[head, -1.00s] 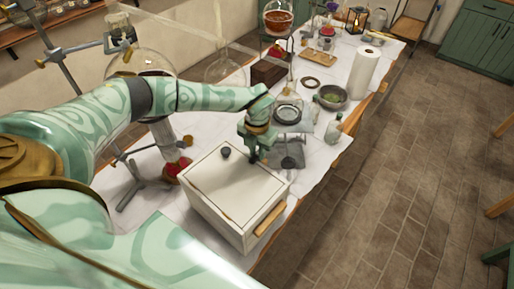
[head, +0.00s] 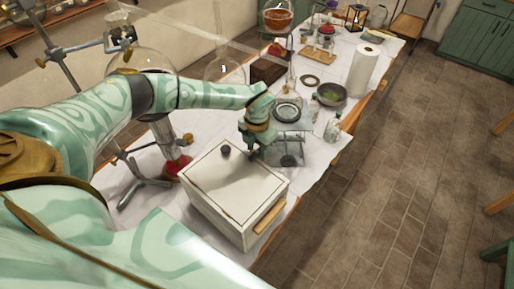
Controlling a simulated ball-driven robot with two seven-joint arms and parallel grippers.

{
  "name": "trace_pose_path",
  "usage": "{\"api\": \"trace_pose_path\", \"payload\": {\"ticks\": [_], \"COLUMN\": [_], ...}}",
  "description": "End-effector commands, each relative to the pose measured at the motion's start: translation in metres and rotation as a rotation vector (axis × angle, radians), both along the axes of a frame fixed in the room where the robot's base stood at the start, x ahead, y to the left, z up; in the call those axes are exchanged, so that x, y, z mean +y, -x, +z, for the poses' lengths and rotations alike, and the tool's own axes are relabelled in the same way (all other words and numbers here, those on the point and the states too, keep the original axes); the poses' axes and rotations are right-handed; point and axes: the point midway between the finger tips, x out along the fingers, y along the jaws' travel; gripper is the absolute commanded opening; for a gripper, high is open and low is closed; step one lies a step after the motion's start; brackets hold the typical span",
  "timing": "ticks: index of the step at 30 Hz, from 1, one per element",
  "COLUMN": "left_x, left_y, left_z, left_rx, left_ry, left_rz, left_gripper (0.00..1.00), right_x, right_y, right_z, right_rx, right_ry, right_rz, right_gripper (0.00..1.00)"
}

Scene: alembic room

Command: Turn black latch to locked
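A white box (head: 232,198) with a wooden handle (head: 269,217) on its right side stands on the near end of the table. A small black knob (head: 226,150) sits on its top near the back edge; I cannot tell if this is the black latch. My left gripper (head: 254,155) points down at the box's back right edge, right of the knob. Its fingers are small and partly hidden, so I cannot tell whether they are open or touching the box. My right gripper is not in view.
Behind the gripper are a glass vessel on a stand (head: 287,110), a bowl (head: 331,95), small bottles (head: 333,128) and a paper roll (head: 363,70). A metal stand (head: 143,183) is left of the box.

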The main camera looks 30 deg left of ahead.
Motion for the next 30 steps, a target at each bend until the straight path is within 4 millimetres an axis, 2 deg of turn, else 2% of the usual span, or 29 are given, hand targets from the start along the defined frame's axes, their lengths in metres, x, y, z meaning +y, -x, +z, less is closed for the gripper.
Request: {"api": "trace_pose_path", "payload": {"ticks": [7, 11, 24, 30], "left_x": [0.0, 0.0, 0.0, 0.0], "left_y": [0.001, 0.0, 0.0, 0.0], "left_z": [0.001, 0.015, 0.126, 0.156], "left_rx": [0.002, 0.001, -0.002, 0.0], "left_ry": [0.0, 0.0, 0.0, -0.001], "left_rz": [0.001, 0.001, 0.001, 0.001], "left_gripper": [0.42, 0.42, 0.42, 0.42], "right_x": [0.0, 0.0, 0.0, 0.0], "right_y": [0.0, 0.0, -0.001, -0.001], "right_z": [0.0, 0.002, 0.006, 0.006], "right_rx": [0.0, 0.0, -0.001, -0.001], "right_ry": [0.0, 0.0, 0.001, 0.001], "right_rz": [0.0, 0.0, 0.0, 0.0], "right_gripper": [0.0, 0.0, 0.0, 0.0]}}
